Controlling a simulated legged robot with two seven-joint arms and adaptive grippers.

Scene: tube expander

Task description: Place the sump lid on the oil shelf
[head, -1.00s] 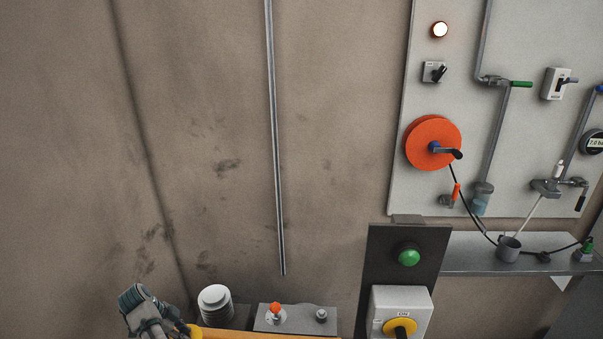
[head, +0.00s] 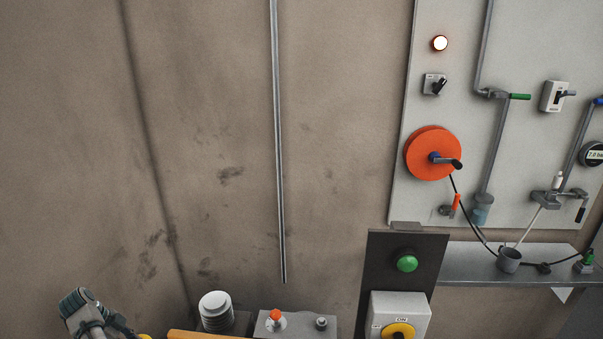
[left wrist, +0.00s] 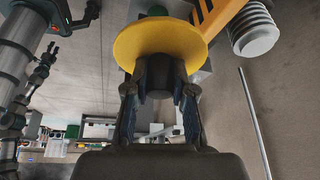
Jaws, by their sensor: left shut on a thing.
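The yellow round sump lid (left wrist: 160,38) is held between the fingers of my left gripper (left wrist: 160,78), which is shut on its underside stem in the left wrist view. In the head view only a sliver of yellow (head: 145,336) shows at the bottom edge, beside my left arm at lower left; the gripper's fingers are out of that frame. A grey wall shelf (head: 465,262), which may be the oil shelf, is at the right, well apart from the lid. A small grey cup (head: 509,260) stands on it. My right gripper is not in view.
A white ribbed cylinder (head: 215,308), an orange-knobbed grey box (head: 290,326) and an orange beam (head: 200,335) lie right of my left arm. A dark post with a green button (head: 407,263) and yellow switch (head: 398,331) stands before the shelf's left end.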

